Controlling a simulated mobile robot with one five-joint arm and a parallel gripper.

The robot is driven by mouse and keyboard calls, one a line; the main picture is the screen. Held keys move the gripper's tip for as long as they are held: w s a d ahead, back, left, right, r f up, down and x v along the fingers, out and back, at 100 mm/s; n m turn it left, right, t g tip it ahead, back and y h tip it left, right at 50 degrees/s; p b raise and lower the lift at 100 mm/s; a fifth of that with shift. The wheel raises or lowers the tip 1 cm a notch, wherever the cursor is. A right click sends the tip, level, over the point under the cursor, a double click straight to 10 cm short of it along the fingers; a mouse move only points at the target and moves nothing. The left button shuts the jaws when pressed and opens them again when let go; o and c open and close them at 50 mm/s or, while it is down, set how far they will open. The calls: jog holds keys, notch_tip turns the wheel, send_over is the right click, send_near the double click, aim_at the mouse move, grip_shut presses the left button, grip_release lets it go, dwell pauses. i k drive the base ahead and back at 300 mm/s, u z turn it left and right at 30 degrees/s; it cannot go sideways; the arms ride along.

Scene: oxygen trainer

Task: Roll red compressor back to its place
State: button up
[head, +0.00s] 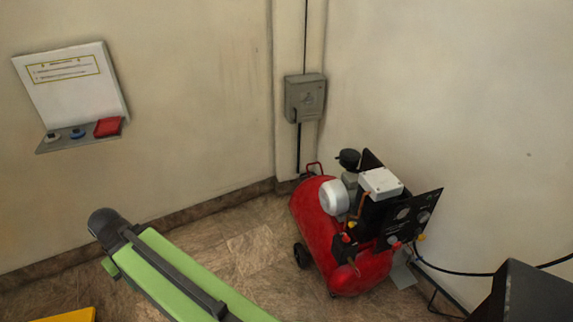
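The red compressor (318,219) stands on the floor in the corner, close to the right wall. A silver motor, a white box and a black panel (414,217) sit on top. Its underside and right side are partly hidden. My gripper is not in view, and nothing is seen touching the compressor.
A green object with a dark bar (190,277) fills the lower left. A yellow edge (70,316) shows at the bottom left. A grey box (305,98) and a white panel (72,85) are on the walls. A black cable (455,271) runs right. Some tiled floor (250,252) is bare left of the compressor.

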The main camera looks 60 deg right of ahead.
aim_at(322, 207)
jog(key=z, duration=0.1)
jog(key=i, duration=1.45)
jog(key=z, duration=1.55)
jog(key=i, duration=1)
